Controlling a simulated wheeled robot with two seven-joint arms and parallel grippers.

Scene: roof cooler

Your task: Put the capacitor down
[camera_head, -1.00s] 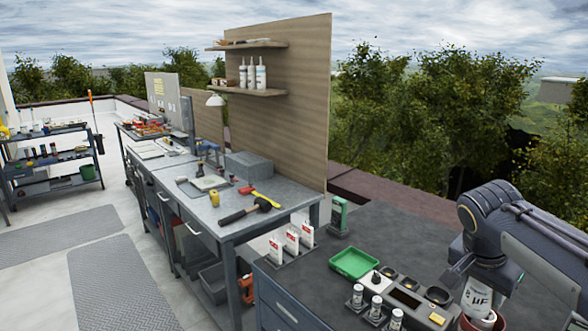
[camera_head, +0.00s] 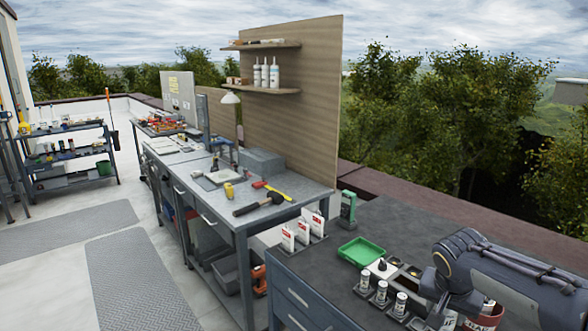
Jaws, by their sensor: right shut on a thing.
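My right arm comes in from the right edge, and my right gripper (camera_head: 446,308) is low at the lower right, above the dark counter (camera_head: 340,232). It is shut on the capacitor (camera_head: 441,320), a white cylinder with dark lettering, partly hidden by the gripper and cut by the lower frame edge. Whether its base touches anything is hidden. A reddish cup (camera_head: 491,316) is just right of it, partly hidden behind my arm. My left gripper is not in view.
Several small white cylinders (camera_head: 381,291) stand in dark holders left of the gripper. A green tray (camera_head: 361,253), white boxes with red marks (camera_head: 303,233) and a green meter (camera_head: 347,207) are farther back.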

